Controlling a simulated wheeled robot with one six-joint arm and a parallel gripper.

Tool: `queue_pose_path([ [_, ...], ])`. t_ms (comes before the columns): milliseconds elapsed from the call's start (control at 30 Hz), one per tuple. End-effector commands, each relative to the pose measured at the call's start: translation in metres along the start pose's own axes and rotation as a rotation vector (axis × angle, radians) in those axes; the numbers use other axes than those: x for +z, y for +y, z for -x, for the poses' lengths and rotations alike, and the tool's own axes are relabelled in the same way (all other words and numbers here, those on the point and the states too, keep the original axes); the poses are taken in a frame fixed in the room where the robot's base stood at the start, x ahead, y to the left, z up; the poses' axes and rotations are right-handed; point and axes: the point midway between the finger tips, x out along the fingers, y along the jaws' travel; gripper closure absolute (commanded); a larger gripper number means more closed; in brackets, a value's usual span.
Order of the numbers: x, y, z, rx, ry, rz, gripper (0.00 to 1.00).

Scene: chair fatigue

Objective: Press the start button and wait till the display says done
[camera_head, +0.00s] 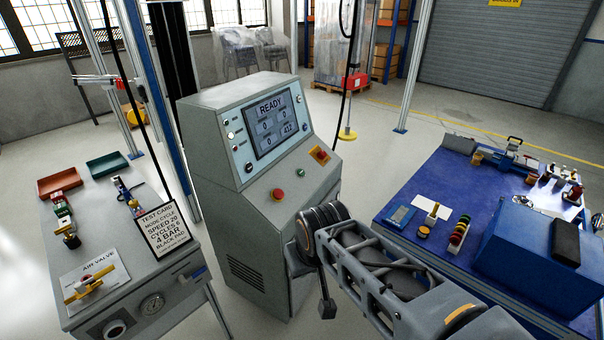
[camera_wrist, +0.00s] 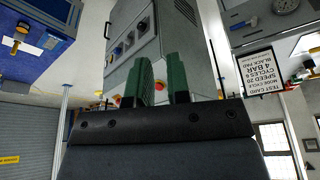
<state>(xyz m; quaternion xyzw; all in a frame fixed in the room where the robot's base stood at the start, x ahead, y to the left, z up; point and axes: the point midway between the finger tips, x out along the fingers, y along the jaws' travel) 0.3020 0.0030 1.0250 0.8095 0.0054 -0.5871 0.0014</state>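A grey control console (camera_head: 215,150) stands in the middle of the head view. Its display (camera_head: 272,120) reads READY, with several number boxes below. I cannot read which button is labelled start. In the wrist view, upside down, my gripper (camera_wrist: 161,78) has two green fingers apart with nothing held. The console (camera_wrist: 135,40) shows beyond them. The fingertips are not visible in the head view.
At left, a bench (camera_head: 85,235) carries a test card (camera_head: 162,231), an air valve and trays. At right, a blue table (camera_head: 400,190) holds small parts and a blue box (camera_head: 520,235). My arm crosses in front of the console's lower right.

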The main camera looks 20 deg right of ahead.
Motion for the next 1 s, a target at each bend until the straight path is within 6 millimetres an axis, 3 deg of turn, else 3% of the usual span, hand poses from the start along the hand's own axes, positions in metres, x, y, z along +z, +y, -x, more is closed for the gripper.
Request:
queue_pose_path([
  [167, 0.0000, 0.0000, 0.0000, 0.000, 0.000, 0.000, 1.00],
  [1000, 0.0000, 0.0000, 0.0000, 0.000, 0.000, 0.000, 1.00],
])
